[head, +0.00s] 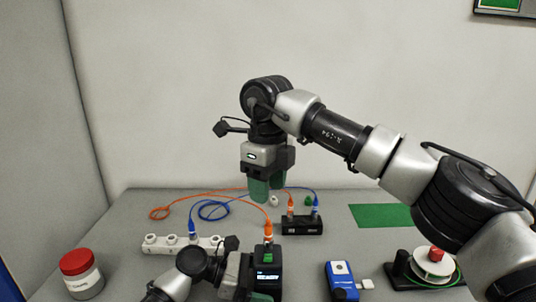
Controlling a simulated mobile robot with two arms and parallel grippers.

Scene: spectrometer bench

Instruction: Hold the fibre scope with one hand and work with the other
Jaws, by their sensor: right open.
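The fibre scope (268,275) is a dark block with a small lit screen at the bottom middle of the head view. An orange plug (268,232) with an orange lead stands at its top. My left gripper (264,272) comes in from the left, with green finger parts at the scope's far and near sides; it appears shut on the scope. My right gripper (267,189) points down with its green fingers apart and empty. It hangs above the back of the bench, behind the scope.
A black box (302,225) holds orange and blue plugs. A white strip (165,244) takes a blue plug. A red-lidded jar (81,275), blue device (341,281), cable reel (434,264) and green mat (381,216) stand around.

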